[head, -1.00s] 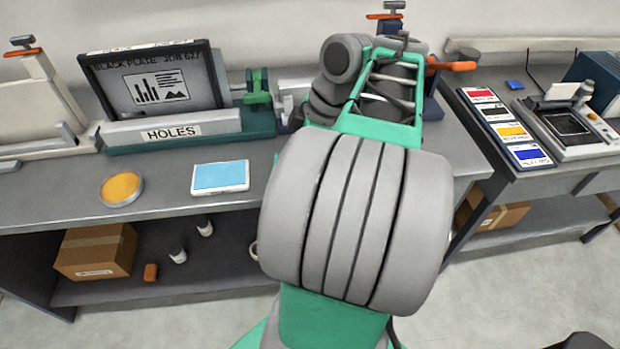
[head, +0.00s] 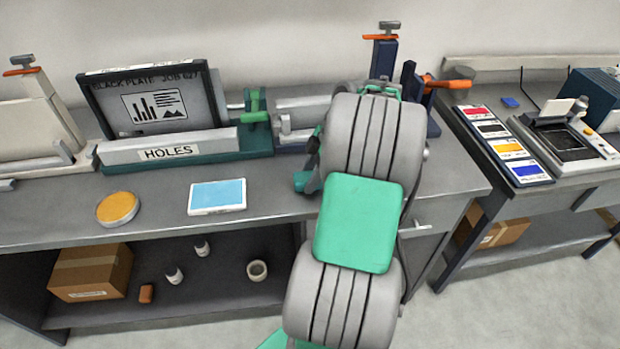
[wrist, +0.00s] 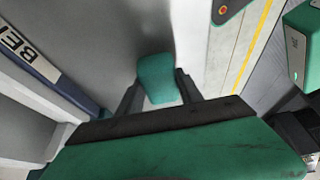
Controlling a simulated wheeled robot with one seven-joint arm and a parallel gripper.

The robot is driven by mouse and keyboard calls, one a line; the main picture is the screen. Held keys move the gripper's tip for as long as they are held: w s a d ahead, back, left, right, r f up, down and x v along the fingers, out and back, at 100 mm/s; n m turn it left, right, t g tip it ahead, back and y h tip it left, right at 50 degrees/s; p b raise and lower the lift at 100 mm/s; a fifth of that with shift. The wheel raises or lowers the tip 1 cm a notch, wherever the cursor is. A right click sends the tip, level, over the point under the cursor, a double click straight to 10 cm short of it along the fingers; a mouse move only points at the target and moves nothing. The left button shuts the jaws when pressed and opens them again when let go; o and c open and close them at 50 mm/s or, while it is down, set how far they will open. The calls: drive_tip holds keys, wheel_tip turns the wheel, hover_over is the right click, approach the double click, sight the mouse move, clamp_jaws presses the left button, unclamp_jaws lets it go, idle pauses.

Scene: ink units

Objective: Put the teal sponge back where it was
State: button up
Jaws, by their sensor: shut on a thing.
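The teal sponge (wrist: 157,72) shows in the wrist view, between the two dark fingers of my gripper (wrist: 158,90). The gripper is shut on it, and a grey surface shows beyond it. In the head view my arm hides most of the gripper. A small dark teal piece (head: 303,181) shows at the left edge of the arm, over the bench; I cannot tell there whether it is the sponge or part of my gripper.
On the bench (head: 90,205) lie a round orange-yellow pad (head: 118,208) and a light-blue pad (head: 217,195). The plate frame (head: 155,100) and the HOLES bar (head: 170,150) stand behind. Color cards (head: 505,145) lie on the right bench. The lower shelf holds a carton (head: 90,272).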

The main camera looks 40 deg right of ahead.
drive_tip(key=shift+f, duration=0.45)
drive_tip(key=shift+f, duration=0.25)
drive_tip(key=o, duration=1.3)
drive_tip(key=shift+r, duration=0.1)
